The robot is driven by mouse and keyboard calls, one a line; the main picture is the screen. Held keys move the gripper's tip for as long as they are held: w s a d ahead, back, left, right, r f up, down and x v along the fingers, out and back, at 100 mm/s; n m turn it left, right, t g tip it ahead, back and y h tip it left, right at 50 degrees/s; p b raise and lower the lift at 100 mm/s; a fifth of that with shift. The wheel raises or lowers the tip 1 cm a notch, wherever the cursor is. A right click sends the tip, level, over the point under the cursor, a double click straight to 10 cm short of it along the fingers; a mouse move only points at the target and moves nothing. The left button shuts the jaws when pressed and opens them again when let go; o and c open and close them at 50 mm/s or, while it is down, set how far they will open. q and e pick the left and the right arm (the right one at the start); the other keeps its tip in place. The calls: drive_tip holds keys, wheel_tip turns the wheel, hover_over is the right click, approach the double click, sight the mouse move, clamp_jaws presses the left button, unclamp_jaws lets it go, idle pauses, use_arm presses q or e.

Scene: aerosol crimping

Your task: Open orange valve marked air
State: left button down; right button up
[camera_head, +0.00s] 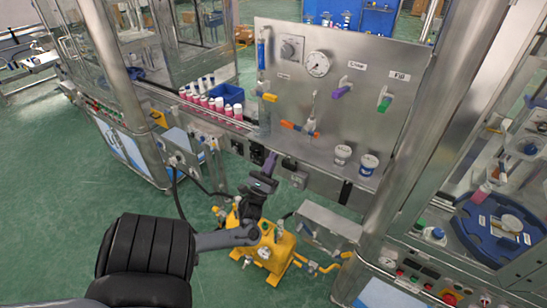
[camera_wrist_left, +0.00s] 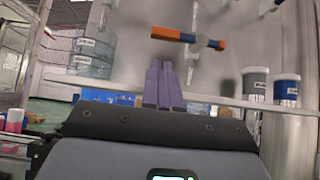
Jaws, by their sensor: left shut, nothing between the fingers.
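A panel valve with an orange handle with a blue section (camera_head: 298,128) sits low on the upright metal panel (camera_head: 345,55). The same orange and blue handle (camera_wrist_left: 173,34) shows at the top middle of the left wrist view, lying roughly level across a vertical stem. I cannot read a label marked air beside it. My left gripper (camera_head: 268,163) is below and a little left of this handle, apart from it. Its purple fingers (camera_wrist_left: 164,85) point up toward the panel, are shut together and hold nothing. My right gripper is not in view.
A purple-handled valve (camera_head: 341,91), a green-handled valve (camera_head: 384,104) and a gauge (camera_head: 317,64) are on the panel. Two lidded tubs (camera_head: 369,165) stand on the ledge at right. Pink-and-white cans (camera_head: 218,104) and a blue bin (camera_head: 228,93) are at left. A yellow machine (camera_head: 272,252) stands below.

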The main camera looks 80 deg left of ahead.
sight(286, 126)
use_arm(q)
drive_tip(key=p+x, duration=0.2)
drive_tip(key=x, duration=0.6)
drive_tip(key=shift+w+a+r, duration=0.15)
drive_tip(key=shift+w+r, duration=0.05)
drive_tip(key=shift+r, duration=0.05)
drive_tip(key=shift+r, duration=0.1)
drive_tip(key=shift+r+m+t+h, duration=0.1)
drive_tip(key=shift+m+t+h, duration=0.2)
drive_tip(key=shift+m, duration=0.2)
drive_tip(key=shift+s+m+p, duration=0.1)
drive_tip(key=shift+m+p, duration=0.2)
